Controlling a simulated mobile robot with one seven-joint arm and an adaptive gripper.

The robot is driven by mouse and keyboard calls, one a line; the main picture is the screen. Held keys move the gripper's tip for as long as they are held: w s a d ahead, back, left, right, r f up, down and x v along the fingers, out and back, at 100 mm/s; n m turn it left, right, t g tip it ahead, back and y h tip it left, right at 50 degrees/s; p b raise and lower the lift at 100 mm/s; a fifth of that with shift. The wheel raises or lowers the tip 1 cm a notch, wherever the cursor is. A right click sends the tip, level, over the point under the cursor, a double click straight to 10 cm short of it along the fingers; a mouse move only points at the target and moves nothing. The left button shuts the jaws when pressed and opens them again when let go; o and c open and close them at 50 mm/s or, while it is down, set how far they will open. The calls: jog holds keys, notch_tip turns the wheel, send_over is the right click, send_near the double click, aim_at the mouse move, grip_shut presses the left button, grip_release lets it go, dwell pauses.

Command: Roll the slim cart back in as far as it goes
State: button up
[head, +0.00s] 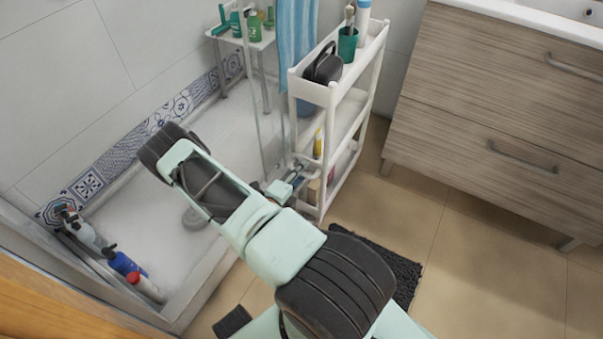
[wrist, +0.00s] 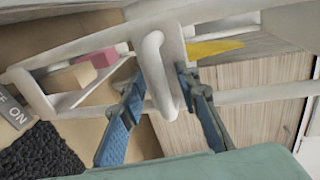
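The slim cart (head: 331,98) is white with several shelves and stands between the shower and the wooden cabinet in the head view. My gripper (head: 296,174) is at the cart's near end, low down beside a lower shelf. In the wrist view, a white loop handle (wrist: 164,85) on the cart's end panel (wrist: 215,15) lies between the two blue fingers of my gripper (wrist: 160,82). The fingers are spread, one on each side of the handle. Whether either finger touches it is not clear.
A dark bath mat (head: 405,272) lies on the floor near the cart's foot. The wooden cabinet (head: 480,120) stands to the right, with floor between. A glass shower edge and a white shower tray (head: 165,235) are on the left. A cup (head: 347,44) and black bag (head: 323,68) sit on top of the cart.

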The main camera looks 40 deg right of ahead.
jog(key=shift+c, duration=0.5)
grip_shut()
